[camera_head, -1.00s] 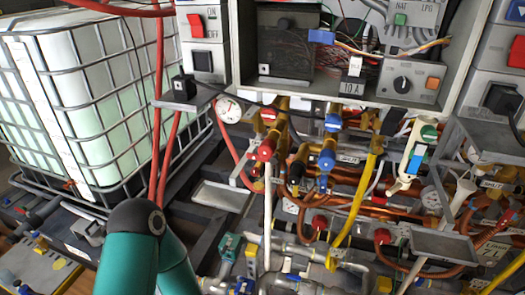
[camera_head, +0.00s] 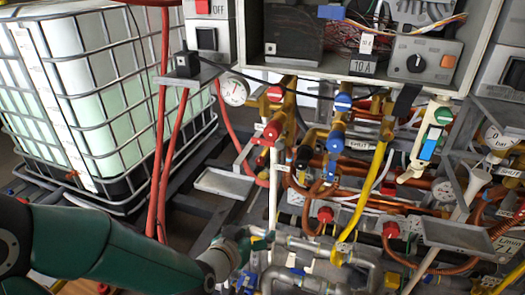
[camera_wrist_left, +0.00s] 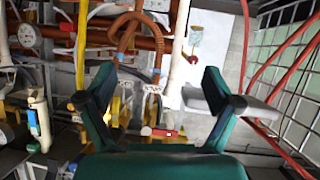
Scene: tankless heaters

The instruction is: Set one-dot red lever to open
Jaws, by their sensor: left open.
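Several red valve handles show in the head view: one on the brass pipe (camera_head: 272,130), one lower in the middle (camera_head: 325,214) and one to its right (camera_head: 391,229). I cannot make out dots on any, so I cannot tell which is the one-dot red lever. My left gripper (camera_head: 256,242) is at the lower middle, below the first handle and left of the middle one. In the left wrist view my left gripper (camera_wrist_left: 160,90) is open and its jaws are wide apart. A small red-and-white part (camera_wrist_left: 158,132) shows between its fingers. My right gripper is out of view.
A caged white tank (camera_head: 100,90) stands at the left. Red hoses (camera_head: 160,150) hang beside it. A white vertical pipe (camera_head: 272,190), a yellow pipe (camera_head: 366,195) and grey pipes (camera_head: 310,285) crowd the middle. A grey tray (camera_head: 225,184) juts out above my gripper.

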